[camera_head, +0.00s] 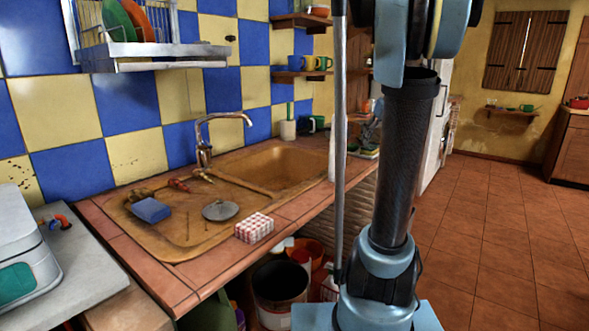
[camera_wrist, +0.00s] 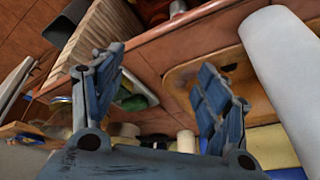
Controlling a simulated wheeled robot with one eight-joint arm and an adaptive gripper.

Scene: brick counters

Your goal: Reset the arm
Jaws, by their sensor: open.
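My gripper (camera_wrist: 158,95) shows in the wrist view with its two blue fingers wide apart. It is open, and nothing is seen between the fingers. Behind it lie the tiled counter edge and the sink (camera_wrist: 262,92), and the view is tilted. In the head view my arm rises at right of centre, in front of the counter's far end. My gripper cannot be made out in the head view.
The counter holds the sink (camera_head: 282,166), a blue sponge (camera_head: 151,210), a metal lid (camera_head: 220,210) and a red-checked box (camera_head: 254,228). A white cylinder (camera_wrist: 285,60) is close on the right in the wrist view. Open tiled floor (camera_head: 490,230) lies to the right.

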